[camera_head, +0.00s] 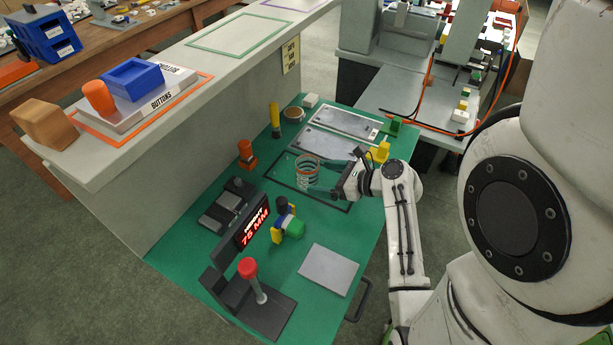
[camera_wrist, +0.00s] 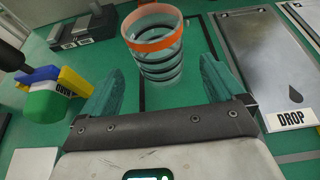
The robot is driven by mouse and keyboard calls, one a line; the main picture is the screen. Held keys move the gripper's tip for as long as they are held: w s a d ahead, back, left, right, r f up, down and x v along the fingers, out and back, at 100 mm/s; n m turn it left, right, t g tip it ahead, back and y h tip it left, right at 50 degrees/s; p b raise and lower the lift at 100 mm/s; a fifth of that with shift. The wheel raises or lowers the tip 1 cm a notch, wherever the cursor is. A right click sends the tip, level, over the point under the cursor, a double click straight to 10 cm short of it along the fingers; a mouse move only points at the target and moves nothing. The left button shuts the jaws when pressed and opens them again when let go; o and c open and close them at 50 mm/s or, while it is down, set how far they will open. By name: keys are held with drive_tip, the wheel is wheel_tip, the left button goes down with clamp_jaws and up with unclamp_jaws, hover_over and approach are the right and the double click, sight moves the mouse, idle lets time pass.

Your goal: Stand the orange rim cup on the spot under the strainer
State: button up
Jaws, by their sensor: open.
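The orange rim cup (camera_wrist: 160,66) is clear, with an orange band at its rim and dark rings around its wall. It stands upright on the green table in the wrist view, just beyond and between my fingertips, with a gap on each side. In the head view the cup (camera_head: 307,174) stands left of my gripper (camera_head: 342,188). My gripper (camera_wrist: 158,72) is open and empty, its two teal fingers spread. I cannot make out the strainer for certain in either view.
A metal plate (camera_wrist: 262,50) marked DROP lies right of the cup. A green-capped piece with blue and yellow parts (camera_head: 289,226) stands in front-left, near a display (camera_head: 252,228) reading 75 MM and a red-knobbed lever (camera_head: 248,268). An orange piece (camera_head: 246,152) stands behind-left.

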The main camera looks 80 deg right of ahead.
sight(307, 174)
drive_tip(key=shift+x, duration=3)
drive_tip(key=shift+w+r, duration=0.1)
drive_tip(key=shift+r, duration=0.1)
drive_tip(key=shift+c, duration=0.2)
drive_tip(key=c, duration=1.1)
drive_tip(key=shift+r, duration=0.1)
